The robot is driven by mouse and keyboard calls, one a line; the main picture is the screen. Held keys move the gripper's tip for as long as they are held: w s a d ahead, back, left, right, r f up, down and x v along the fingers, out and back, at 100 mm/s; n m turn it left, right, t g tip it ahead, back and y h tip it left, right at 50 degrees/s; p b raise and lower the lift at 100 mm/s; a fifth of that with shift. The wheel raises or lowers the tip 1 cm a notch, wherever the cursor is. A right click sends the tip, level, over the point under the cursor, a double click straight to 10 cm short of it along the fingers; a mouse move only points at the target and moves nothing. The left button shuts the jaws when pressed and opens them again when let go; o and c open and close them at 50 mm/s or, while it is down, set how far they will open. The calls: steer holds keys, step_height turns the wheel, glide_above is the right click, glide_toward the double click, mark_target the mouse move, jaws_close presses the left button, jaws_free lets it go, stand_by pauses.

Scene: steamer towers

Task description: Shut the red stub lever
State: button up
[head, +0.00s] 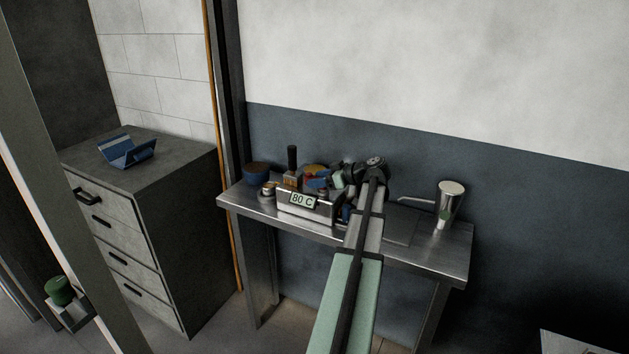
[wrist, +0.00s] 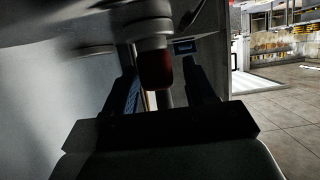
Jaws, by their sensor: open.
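The red stub lever (wrist: 156,72) shows in the wrist view as a dark red, rounded end under a grey collar. My gripper (wrist: 163,82) has its two dark fingers apart, one on each side of the red end in the picture. I cannot tell whether either finger touches it. In the head view my gripper (head: 338,181) is at the machine with the "80 C" sign (head: 303,200) on the metal table. My arm and the crowded parts there hide the lever in that view.
A drawer cabinet (head: 150,185) with a blue open object (head: 127,151) stands left. The table's right front is clear.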

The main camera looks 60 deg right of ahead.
steer(key=shift+x, duration=1.1)
steer(key=c, duration=1)
steer(key=shift+o, duration=0.2)
